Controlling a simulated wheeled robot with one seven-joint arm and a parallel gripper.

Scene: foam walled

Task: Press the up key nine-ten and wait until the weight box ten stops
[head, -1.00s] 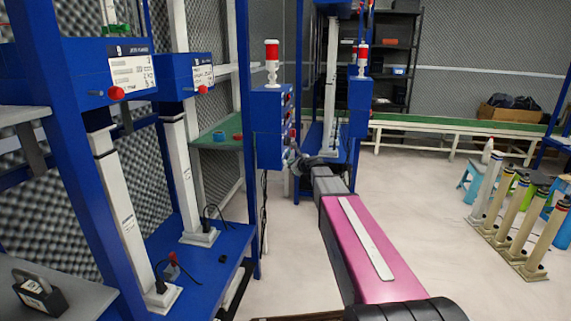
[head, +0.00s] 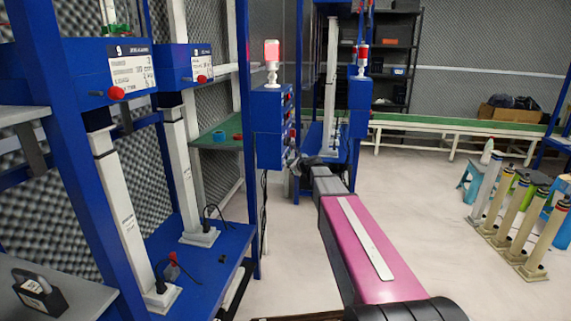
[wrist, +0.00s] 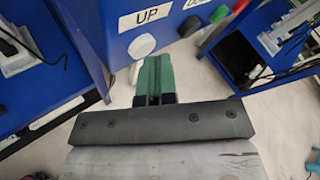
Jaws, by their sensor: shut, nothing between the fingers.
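My gripper (wrist: 154,62) is shut and empty, its green fingers pointing at a blue panel. In the wrist view a round white key (wrist: 141,46) sits beside the fingertips, below a label reading UP (wrist: 146,15). I cannot tell whether the fingertips touch it. In the head view my gripper (head: 300,164) is small and dark, at the blue control box (head: 268,128) with a red lamp (head: 272,50) that looks lit. The farther blue weight box (head: 184,66), with a white label and red knob, sits on a white column. Its number is hard to read.
The nearer blue box marked 9 (head: 130,70) stands to its left. A black padlock-shaped weight (head: 38,292) lies on a grey shelf at lower left. Several beige posts (head: 510,220) stand on the floor at right. Open floor lies between.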

